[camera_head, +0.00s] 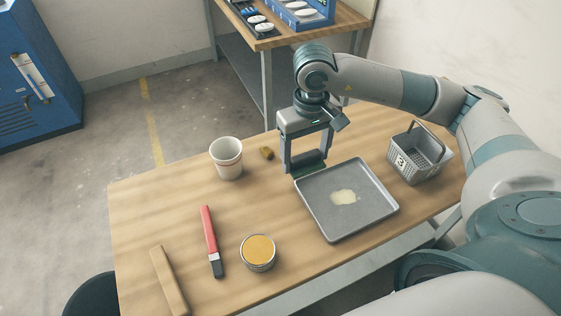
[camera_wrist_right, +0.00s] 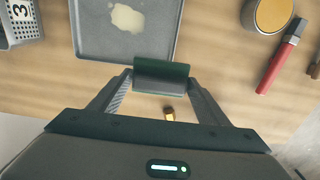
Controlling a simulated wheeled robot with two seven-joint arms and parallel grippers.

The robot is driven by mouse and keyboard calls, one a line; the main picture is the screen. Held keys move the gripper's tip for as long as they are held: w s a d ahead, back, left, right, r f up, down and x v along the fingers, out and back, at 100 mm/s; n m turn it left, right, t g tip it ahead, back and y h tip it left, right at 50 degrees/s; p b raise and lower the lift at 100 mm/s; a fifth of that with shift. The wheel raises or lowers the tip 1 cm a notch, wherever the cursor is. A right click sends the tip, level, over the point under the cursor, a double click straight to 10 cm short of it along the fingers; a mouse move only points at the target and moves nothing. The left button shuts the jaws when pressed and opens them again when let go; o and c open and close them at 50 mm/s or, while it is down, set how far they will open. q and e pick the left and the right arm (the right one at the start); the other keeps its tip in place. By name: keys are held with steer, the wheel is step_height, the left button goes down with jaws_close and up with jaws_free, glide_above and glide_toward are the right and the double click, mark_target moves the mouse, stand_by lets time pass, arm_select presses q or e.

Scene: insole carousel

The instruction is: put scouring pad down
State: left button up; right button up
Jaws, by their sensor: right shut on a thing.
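My right gripper (camera_head: 306,166) is shut on a dark green scouring pad (camera_head: 310,159), which lies across between its two fingers. In the right wrist view the pad (camera_wrist_right: 161,72) spans the fingertips (camera_wrist_right: 161,82) next to the edge of the grey tray. In the head view the pad is at the back left corner of the grey tray (camera_head: 325,236), which has a pale patch (camera_head: 344,197) on it. I cannot tell whether the pad touches the table or hangs just above it. My left gripper is not in view.
On the wooden table (camera_head: 150,215) are a white cup (camera_head: 226,158), a small brown piece (camera_head: 266,153), a red-handled tool (camera_head: 209,236), an open can (camera_head: 258,252), a wooden strip (camera_head: 168,280) and a grey basket (camera_head: 416,156). The left back part is bare.

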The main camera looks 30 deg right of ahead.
steer(key=w+a+f, duration=0.1)
steer(key=w+a+f+p, duration=0.1)
steer(key=w, duration=0.1)
steer(key=w+a+f+p, duration=0.1)
steer(key=w, duration=0.1)
steer(key=shift+a+f, duration=0.15)
steer(key=shift+w+a+f, duration=0.2)
steer(key=shift+w+f, duration=0.1)
steer(key=shift+f, duration=0.05)
steer(key=shift+f, duration=0.1)
step_height(320, 180, down, 3)
steer(key=p, duration=0.2)
steer(key=shift+p, duration=0.3)
steer(key=shift+f, duration=0.45)
